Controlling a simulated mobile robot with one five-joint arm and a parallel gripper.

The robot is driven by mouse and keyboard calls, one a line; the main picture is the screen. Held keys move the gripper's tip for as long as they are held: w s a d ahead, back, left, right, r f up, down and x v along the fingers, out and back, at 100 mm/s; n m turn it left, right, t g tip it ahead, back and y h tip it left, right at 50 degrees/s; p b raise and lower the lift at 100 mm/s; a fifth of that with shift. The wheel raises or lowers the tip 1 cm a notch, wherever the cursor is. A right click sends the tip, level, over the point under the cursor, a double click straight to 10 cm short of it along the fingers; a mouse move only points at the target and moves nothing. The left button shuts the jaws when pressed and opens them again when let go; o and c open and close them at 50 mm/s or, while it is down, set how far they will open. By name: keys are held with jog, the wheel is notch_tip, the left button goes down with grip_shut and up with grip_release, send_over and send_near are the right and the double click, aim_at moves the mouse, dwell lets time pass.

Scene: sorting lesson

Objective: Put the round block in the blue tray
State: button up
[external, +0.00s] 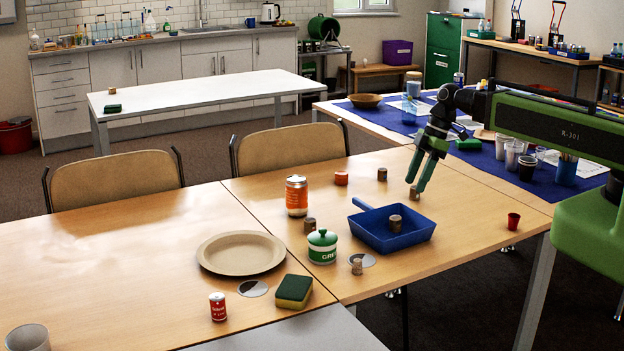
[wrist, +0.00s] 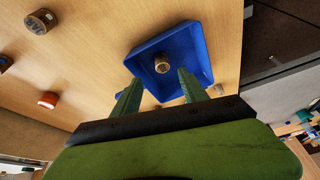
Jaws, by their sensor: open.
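The blue tray (external: 372,236), with a handle at its left, lies on the wooden table; it also shows in the wrist view (wrist: 202,45). A small brown round block (external: 395,223) stands upright inside it, and the wrist view shows this block (wrist: 162,64) from above. My gripper (external: 416,188) is open, with its green fingers pointing down above the table near the tray's far right side. Nothing shows between its fingers. In the wrist view my gripper (wrist: 159,77) has its fingertips either side of the block's line of sight. Another small brown block (external: 414,193) shows partly behind the fingertips.
A plate (external: 225,262) and sponge (external: 294,293) lie left.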

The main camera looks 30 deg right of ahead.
jog(key=s+d+m+h, duration=0.1)
jog(key=d+m+h, duration=0.1)
jog(key=d+m, duration=0.5)
jog(key=s+d+f+m+h, duration=0.1)
jog(key=d+m+h, duration=0.1)
jog(key=d+m, duration=0.6)
jog(key=d, duration=0.3)
jog(key=shift+s+f+g, duration=0.3)
jog(key=shift+s+g, duration=0.05)
jog(key=shift+g, duration=0.05)
